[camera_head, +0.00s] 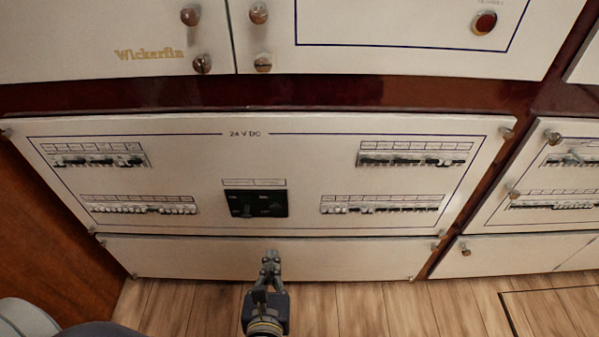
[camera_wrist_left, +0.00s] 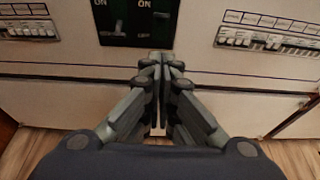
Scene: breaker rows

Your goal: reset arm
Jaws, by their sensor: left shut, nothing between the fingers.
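My left gripper (camera_head: 270,262) is shut and empty in front of the plain lower panel, below the 24 V DC breaker panel (camera_head: 300,150). In the left wrist view its fingers (camera_wrist_left: 161,58) meet at the tips, just below a black switch block. That black switch block (camera_head: 256,203) sits at the lower middle of the panel and also shows in the left wrist view (camera_wrist_left: 135,22). My right gripper is in neither view.
Breaker rows sit at upper left (camera_head: 97,160), lower left (camera_head: 139,208), upper right (camera_head: 413,160) and lower right (camera_head: 380,208). Another breaker panel (camera_head: 555,185) stands to the right. A white cabinet with a red button (camera_head: 484,23) is above. Wooden floor (camera_head: 390,305) is clear below.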

